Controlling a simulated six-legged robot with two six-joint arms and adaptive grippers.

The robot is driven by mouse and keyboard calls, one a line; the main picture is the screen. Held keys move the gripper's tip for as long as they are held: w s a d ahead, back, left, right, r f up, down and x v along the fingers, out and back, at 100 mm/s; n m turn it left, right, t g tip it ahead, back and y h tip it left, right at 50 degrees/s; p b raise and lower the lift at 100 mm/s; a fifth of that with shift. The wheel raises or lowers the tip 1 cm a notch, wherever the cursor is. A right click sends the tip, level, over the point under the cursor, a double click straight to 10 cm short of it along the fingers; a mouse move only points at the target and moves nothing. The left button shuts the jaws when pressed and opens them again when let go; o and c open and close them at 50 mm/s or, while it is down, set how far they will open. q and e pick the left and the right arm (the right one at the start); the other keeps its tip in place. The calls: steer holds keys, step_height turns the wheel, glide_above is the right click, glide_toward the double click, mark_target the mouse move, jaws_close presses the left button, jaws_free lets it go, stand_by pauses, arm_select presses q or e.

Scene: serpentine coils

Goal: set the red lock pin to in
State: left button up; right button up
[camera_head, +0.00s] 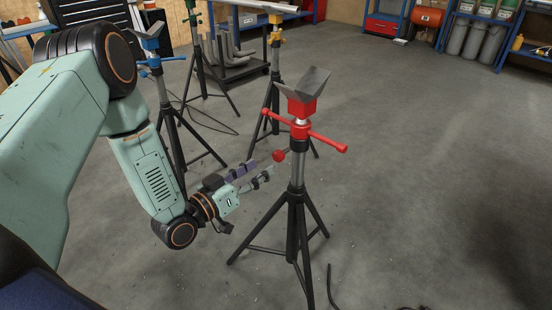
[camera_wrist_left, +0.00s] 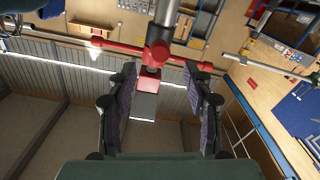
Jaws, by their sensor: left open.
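The red lock pin (camera_head: 278,156) shows as a round red knob on the left side of the post of the red-headed stand (camera_head: 297,172). I cannot tell from here whether it is in or out. My left gripper (camera_head: 256,174) is just left of the knob, open and apparently empty, its fingers pointing at the post. In the left wrist view my open fingers (camera_wrist_left: 162,105) frame the upside-down stand head (camera_wrist_left: 150,82), farther off between them. My right gripper is not in view.
The stand has a red crossbar handle (camera_head: 330,141) above the knob and spread tripod legs. A blue-headed stand (camera_head: 150,60), a yellow-headed stand (camera_head: 275,60) and a green-headed stand (camera_head: 195,45) stand behind. The floor to the right (camera_head: 430,170) is clear.

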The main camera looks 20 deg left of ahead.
mark_target(276, 158)
arm_select(q)
steer(key=b+x, duration=0.2)
steer(key=x, duration=0.4)
steer(key=shift+f, duration=0.15)
steer(key=shift+w+d, duration=0.2)
steer(key=shift+w, duration=0.35)
jaws_close()
